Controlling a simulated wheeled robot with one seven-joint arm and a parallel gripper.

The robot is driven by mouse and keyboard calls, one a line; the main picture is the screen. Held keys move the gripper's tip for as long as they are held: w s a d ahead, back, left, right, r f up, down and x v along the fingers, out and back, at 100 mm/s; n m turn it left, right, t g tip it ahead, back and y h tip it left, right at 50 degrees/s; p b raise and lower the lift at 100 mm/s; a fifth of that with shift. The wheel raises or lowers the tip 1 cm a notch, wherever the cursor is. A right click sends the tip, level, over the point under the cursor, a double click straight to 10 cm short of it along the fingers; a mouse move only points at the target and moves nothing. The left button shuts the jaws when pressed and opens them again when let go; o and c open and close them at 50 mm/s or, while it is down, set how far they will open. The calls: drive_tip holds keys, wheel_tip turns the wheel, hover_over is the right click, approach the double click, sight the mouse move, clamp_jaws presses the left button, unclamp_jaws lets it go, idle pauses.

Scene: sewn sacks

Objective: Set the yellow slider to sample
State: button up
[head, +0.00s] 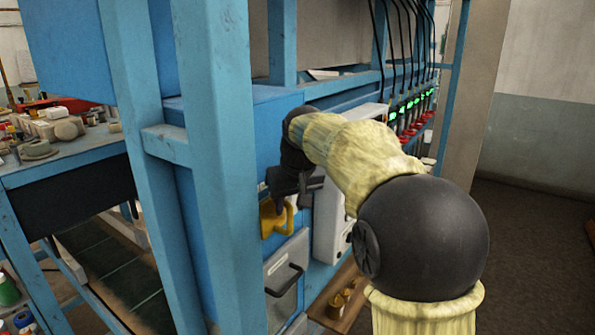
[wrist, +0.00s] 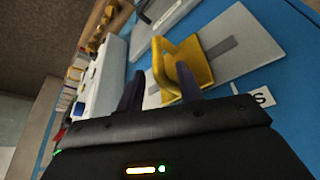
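The yellow slider (wrist: 197,62) is a block with a raised loop handle, set on a grey slotted plate (wrist: 242,38) on a blue panel. In the head view the slider (head: 272,218) shows just below my gripper (head: 296,187), which partly covers it. In the wrist view the two dark fingers of my gripper (wrist: 159,76) stand apart, with part of the yellow handle between them. I cannot tell whether either finger touches it. A white label (wrist: 262,97) with a letter "S" sits by the plate's near end; the rest of its text is hidden.
Below the slider is a grey drawer front (head: 286,270) with a black handle. A white box (head: 330,220) stands right of it. Blue frame posts (head: 215,130) rise at the left. A wooden shelf (head: 340,295) holds small brass-coloured items.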

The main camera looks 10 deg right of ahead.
drive_tip(key=a+b+v, duration=0.1)
drive_tip(key=v, duration=1.1)
drive_tip(key=shift+d+r, duration=0.45)
drive_tip(key=shift+d, duration=0.1)
drive_tip(key=shift+s, duration=0.1)
drive_tip(key=s+d+f+m+g+b, duration=0.1)
drive_tip(key=s+f, duration=0.1)
drive_tip(key=f, duration=1)
drive_tip(key=s+d+f+b, duration=0.1)
drive_tip(key=s+f+b, duration=0.1)
drive_tip(key=f, duration=0.9)
drive_tip(key=s+d+f+m+g+b, duration=0.1)
drive_tip(key=s+f, duration=1.3)
drive_tip(key=f, duration=0.4)
drive_tip(key=shift+s+d+h+b, duration=0.25)
drive_tip(key=shift+h+b, duration=0.1)
drive_tip(key=shift+h, duration=0.05)
